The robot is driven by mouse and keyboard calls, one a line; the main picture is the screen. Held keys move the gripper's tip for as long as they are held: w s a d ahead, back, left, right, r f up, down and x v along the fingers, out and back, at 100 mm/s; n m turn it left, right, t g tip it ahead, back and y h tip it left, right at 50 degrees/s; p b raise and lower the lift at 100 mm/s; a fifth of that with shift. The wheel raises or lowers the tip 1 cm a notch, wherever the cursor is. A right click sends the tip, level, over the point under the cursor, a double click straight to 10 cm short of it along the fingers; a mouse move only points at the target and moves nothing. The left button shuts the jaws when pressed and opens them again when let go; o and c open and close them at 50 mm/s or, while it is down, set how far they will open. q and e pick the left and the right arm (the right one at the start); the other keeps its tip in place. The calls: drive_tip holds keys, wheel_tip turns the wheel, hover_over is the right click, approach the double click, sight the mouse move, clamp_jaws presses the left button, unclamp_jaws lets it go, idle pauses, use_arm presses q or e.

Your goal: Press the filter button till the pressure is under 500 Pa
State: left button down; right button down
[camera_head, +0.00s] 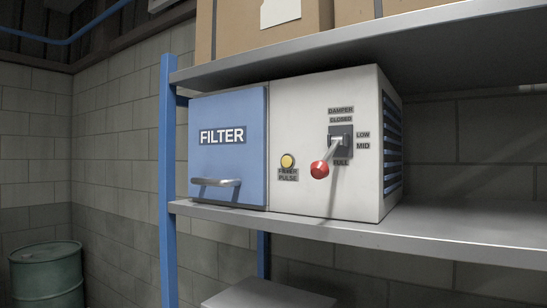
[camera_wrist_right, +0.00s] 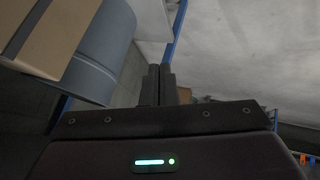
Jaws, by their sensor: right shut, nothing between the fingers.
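The filter button (camera_head: 287,161) is a round yellow button above a "FILTER PULSE" label. It sits on the light front of the hood unit (camera_head: 300,105), on the middle shelf. To its left is a closed blue door (camera_head: 228,160) marked "FILTER". No pressure reading can be made out in either view. My right gripper (camera_wrist_right: 160,70) shows only in the right wrist view, with its dark fingers together and nothing between them. Neither gripper appears in the head view, and the button cannot be made out in the wrist view.
A damper lever with a red knob (camera_head: 320,169) sticks out right of the button, and a door handle (camera_head: 216,182) to its left. The shelf edge (camera_head: 380,236) runs below. Cardboard boxes (camera_head: 265,30) stand above. A green drum (camera_head: 47,274) stands lower left.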

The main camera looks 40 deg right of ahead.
drive_tip(key=w+r+t+p, duration=0.1)
drive_tip(key=w+r+t, duration=0.1)
drive_tip(key=w+r, duration=0.8)
drive_tip(key=w+r+t+h+p, duration=0.15)
drive_tip(key=w+r, duration=0.35)
drive_tip(key=r, duration=0.8)
drive_tip(key=w+r+m+t+h+p, duration=0.1)
drive_tip(key=w+r+t, duration=0.25)
drive_tip(key=r, duration=0.95)
drive_tip(key=w+r+t+h+p, duration=0.15)
drive_tip(key=w+r, duration=0.35)
drive_tip(key=r, duration=0.8)
wheel_tip(320, 180, up, 24)
drive_tip(key=s+m+t+h+p, duration=0.3)
drive_tip(key=t, duration=0.1)
drive_tip(key=s+d+r+m+h+p, duration=0.1)
drive_tip(key=s+r+m+h, duration=0.1)
drive_tip(key=s+r, duration=0.2)
drive_tip(key=s+d+r+m+h+p, duration=0.1)
drive_tip(key=s+r, duration=0.3)
drive_tip(key=r, duration=0.7)
drive_tip(key=s+r+m+h, duration=0.3)
drive_tip(key=s+r, duration=0.2)
drive_tip(key=r, duration=0.2)
drive_tip(key=shift+d+r+m+p, duration=0.25)
drive_tip(key=shift+d+m+p, duration=0.15)
drive_tip(key=shift+d, duration=0.1)
